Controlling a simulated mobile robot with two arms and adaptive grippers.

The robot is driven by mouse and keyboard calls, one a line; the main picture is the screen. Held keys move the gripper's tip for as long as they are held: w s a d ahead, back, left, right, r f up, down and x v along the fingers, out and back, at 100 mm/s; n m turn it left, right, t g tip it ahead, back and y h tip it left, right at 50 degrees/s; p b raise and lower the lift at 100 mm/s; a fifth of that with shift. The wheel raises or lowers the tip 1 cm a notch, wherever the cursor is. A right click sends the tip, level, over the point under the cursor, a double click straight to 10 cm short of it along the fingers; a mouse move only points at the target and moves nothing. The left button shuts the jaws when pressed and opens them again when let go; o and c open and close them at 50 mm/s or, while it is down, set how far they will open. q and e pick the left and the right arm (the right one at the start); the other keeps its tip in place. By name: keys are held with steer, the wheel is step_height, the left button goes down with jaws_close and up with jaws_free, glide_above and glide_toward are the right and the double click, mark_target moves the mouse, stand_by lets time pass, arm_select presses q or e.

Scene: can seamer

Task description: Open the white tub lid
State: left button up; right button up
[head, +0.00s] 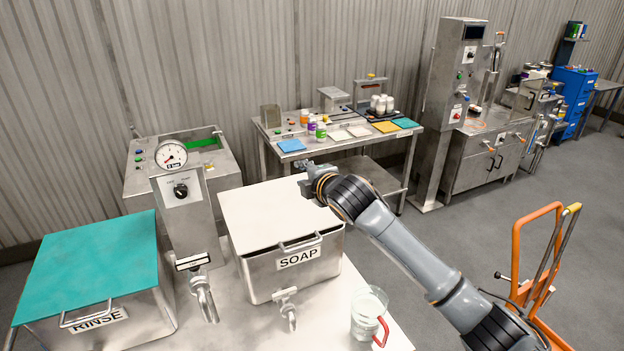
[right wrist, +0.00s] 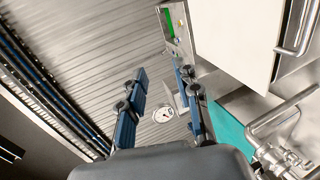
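My left gripper is in neither view.
Left of the SOAP tub stand a post with a gauge (head: 171,155) and a RINSE tub with a teal lid (head: 92,262). A glass jug with a red handle (head: 368,312) stands at the right front. A side table (head: 342,143) with bottles is behind.

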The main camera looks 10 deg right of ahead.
steer(key=shift+v, duration=2.45)
steer(key=shift+f, duration=0.1)
